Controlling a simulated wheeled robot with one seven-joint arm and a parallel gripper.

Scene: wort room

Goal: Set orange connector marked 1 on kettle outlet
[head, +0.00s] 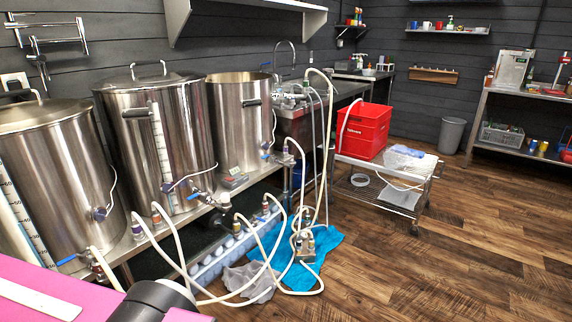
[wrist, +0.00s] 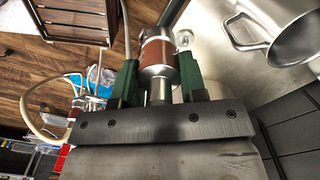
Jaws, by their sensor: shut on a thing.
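In the wrist view, my gripper (wrist: 158,72) has its green fingers closed on a metal hose connector (wrist: 158,50) with a brownish-orange band. My gripper and this connector do not show in the head view. Three steel kettles stand in a row there: left (head: 60,170), middle (head: 180,130) and right (head: 238,120). Low outlets with valves show on the left kettle (head: 97,264) and the middle kettle (head: 222,201). I cannot tell which outlet is meant.
Several cream hoses with banded connectors (head: 137,231) run from the kettle stand to a pump (head: 305,247) on a blue cloth (head: 325,250). A red crate (head: 364,130) stands on a wheeled cart (head: 425,172). In the wrist view, a pan (wrist: 265,35) lies at upper right. Wooden floor is clear at right.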

